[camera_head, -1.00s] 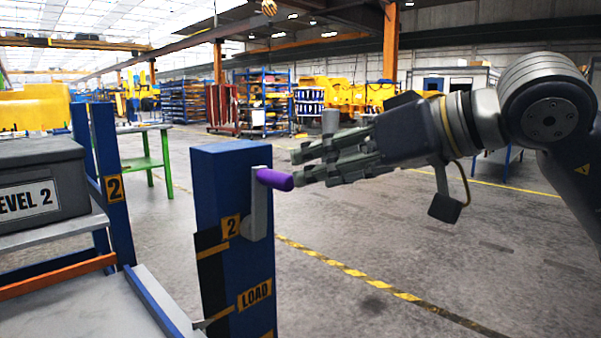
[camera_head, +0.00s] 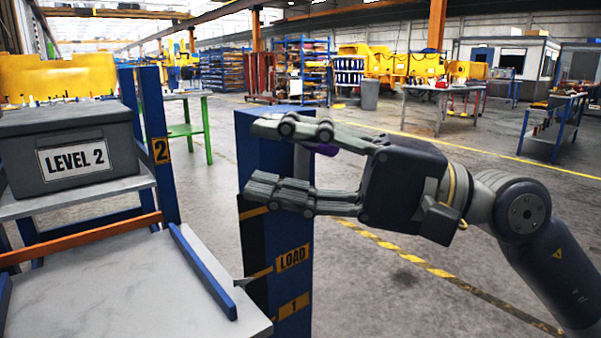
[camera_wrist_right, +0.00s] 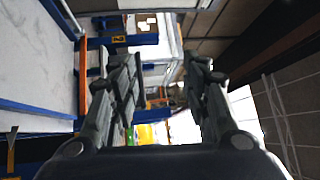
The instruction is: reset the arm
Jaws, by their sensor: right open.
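My right gripper (camera_head: 268,157) reaches in from the right, level and open, its two fingers apart one above the other. Its fingers overlap the upper part of the blue post (camera_head: 278,238) in the head view; I cannot tell whether they touch it. A bit of the purple lever handle (camera_head: 326,149) shows behind the upper finger, and the rest of the lever is hidden. I see nothing held between the fingers. In the right wrist view the open gripper (camera_wrist_right: 162,66) also shows its two fingers apart. My left gripper is not in view.
A grey box (camera_head: 74,158) marked LEVEL 2 sits on a shelf at the left. A pale table (camera_head: 110,285) with a blue edge rail (camera_head: 203,270) is at the lower left, close to the post. Open floor (camera_head: 390,295) lies to the right of the post.

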